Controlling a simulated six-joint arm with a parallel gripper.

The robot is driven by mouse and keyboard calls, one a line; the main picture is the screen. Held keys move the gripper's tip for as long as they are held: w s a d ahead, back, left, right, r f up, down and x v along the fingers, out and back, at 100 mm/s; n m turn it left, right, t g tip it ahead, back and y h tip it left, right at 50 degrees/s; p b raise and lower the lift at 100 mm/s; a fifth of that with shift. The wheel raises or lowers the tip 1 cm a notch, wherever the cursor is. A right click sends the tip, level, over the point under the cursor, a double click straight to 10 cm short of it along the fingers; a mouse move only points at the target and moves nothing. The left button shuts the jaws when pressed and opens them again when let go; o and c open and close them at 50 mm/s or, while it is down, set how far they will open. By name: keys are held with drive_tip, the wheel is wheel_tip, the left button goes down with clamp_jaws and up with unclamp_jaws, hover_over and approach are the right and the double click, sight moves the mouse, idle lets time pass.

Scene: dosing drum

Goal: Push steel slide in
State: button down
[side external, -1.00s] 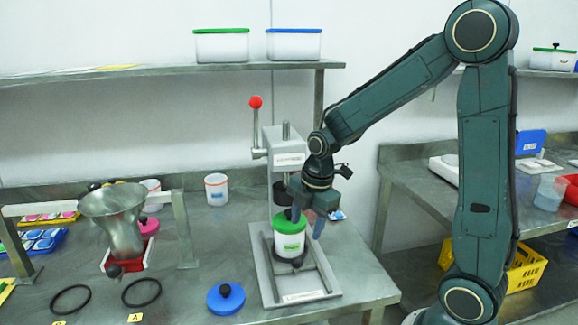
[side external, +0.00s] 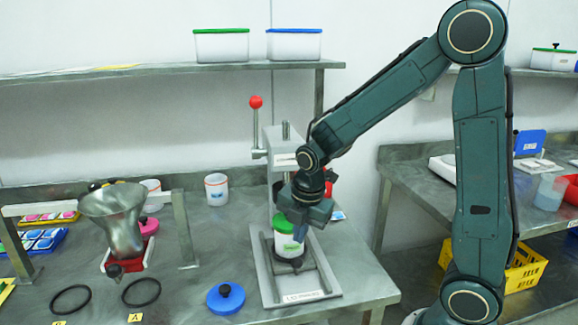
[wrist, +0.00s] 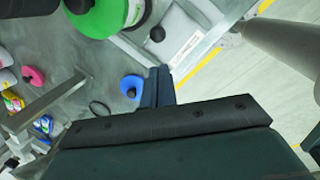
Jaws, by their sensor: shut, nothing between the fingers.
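A white jar (side external: 289,246) with a green lid (side external: 281,223) stands in the steel press frame (side external: 266,270). Under the jar is what looks like the steel slide, with a dark knob (side external: 297,263) at its front, between the base rails. The knob (wrist: 157,33) also shows in the wrist view, in front of the green lid (wrist: 95,17). My gripper (side external: 300,233) is shut and empty, close to the right side of the jar and above the knob. Whether it touches the jar is unclear. Its fingers (wrist: 159,82) show in the wrist view, apart from the knob.
A blue lid (side external: 226,297) lies left of the press base. Two black rings (side external: 141,292) lie farther left, below a steel funnel (side external: 113,220) on a stand. The press lever with a red ball (side external: 255,102) stands up behind. The table's right edge is near the press.

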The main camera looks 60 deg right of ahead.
sight(280, 278)
drive_tip(key=a+f+n+t+h, duration=0.1)
drive_tip(key=a+f+n+h, duration=0.1)
drive_tip(key=a+f+n, duration=0.2)
drive_tip(key=a+n, duration=0.2)
drive_tip(key=n, duration=0.2)
drive_tip(key=shift+s+f, duration=0.15)
drive_tip(key=shift+f, duration=0.25)
drive_tip(key=shift+d, duration=0.1)
drive_tip(key=shift+x, duration=1.55)
drive_tip(key=x, duration=0.7)
drive_tip(key=shift+s, duration=0.15)
drive_tip(key=shift+w+d+r, duration=0.1)
drive_tip(key=shift+w+d, duration=0.9)
drive_tip(key=shift+w, duration=0.05)
drive_tip(key=shift+w+d, duration=0.4)
